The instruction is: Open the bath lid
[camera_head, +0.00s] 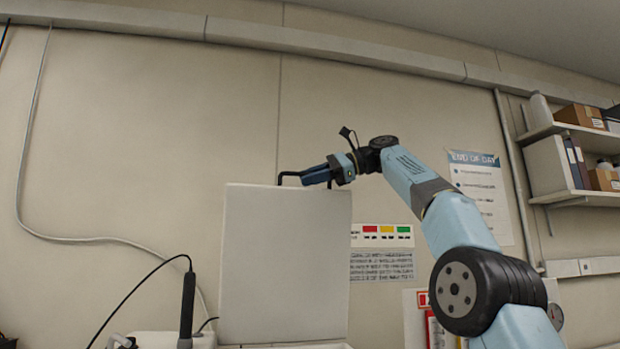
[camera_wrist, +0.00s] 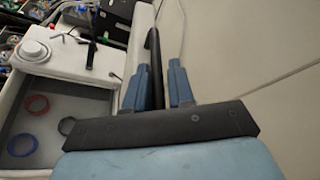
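The bath lid (camera_head: 285,265) is a pale flat panel standing upright in the head view. In the wrist view its edge is a narrow white strip (camera_wrist: 141,35). Its black handle (camera_head: 288,174) shows at the top edge; in the wrist view the handle (camera_wrist: 153,60) runs between my fingers. My gripper (camera_head: 308,177) is at the lid's top edge. In the wrist view its blue fingers (camera_wrist: 160,85) are apart on either side of the handle, with a narrow gap at the right finger. The bath (camera_wrist: 75,108) is uncovered, with a red ring and a blue ring inside.
A white unit with a round knob (camera_wrist: 32,50) adjoins the bath. A black probe (camera_head: 187,305) on a cable stands left of the lid. The wall is close behind the lid. Shelves (camera_head: 575,197) with boxes are at the right. Cluttered equipment fills the wrist view's upper left.

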